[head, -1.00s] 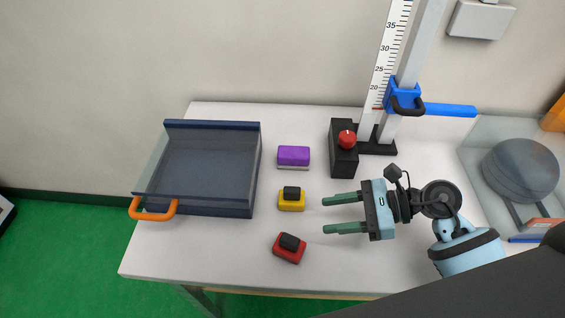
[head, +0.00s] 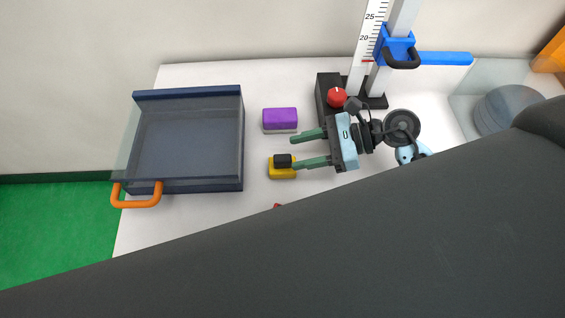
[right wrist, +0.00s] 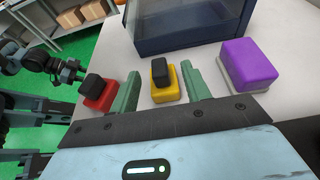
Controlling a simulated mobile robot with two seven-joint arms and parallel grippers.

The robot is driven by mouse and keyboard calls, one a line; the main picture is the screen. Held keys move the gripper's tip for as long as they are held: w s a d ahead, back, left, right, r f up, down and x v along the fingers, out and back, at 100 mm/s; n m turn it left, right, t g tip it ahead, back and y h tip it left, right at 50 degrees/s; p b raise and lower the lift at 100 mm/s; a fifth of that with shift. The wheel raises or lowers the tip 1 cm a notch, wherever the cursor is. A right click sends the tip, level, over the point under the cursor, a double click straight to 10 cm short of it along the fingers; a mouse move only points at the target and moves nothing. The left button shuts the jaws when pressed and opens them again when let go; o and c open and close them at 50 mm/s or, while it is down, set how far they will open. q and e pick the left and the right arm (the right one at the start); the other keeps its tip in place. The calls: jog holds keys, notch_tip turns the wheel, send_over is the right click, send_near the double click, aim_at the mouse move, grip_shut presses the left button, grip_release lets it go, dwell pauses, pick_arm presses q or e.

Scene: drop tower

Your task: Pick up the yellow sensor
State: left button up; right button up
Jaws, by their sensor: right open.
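The yellow sensor (head: 283,172), a yellow block with a black top, stands on the white table between the purple block and the red one. My right gripper (head: 293,151) is open and empty, its green fingers pointing left. In the head view the nearer fingertip appears at the sensor's right edge; I cannot tell if it touches. In the right wrist view the sensor (right wrist: 166,92) lies ahead between the two fingers (right wrist: 158,88), slightly beyond their tips.
A purple block (head: 280,119) is behind the sensor. A red block (right wrist: 97,95) is almost hidden by my dark arm in the head view. A dark tray (head: 243,145) with an orange handle (head: 138,200) stands left. A black box with a red knob (head: 337,97) stands behind my gripper.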

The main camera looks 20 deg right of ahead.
aim_at(282, 157)
jog(key=shift+a+f, duration=0.1)
jog(key=shift+a, duration=0.15)
jog(key=p+x, duration=0.1)
jog(key=x, duration=0.3)
jog(key=shift+a+f, duration=0.15)
jog(key=shift+f, duration=0.1)
pick_arm(q)
jog(key=shift+w+r+t, duration=0.3)
jog(key=shift+w+r, duration=0.5)
jog(key=shift+r, duration=0.05)
pick_arm(e)
jog(key=shift+f, duration=0.1)
pick_arm(q)
jog(key=shift+s, duration=0.1)
pick_arm(e)
grip_shut()
pick_arm(q)
jog(key=shift+a, duration=0.1)
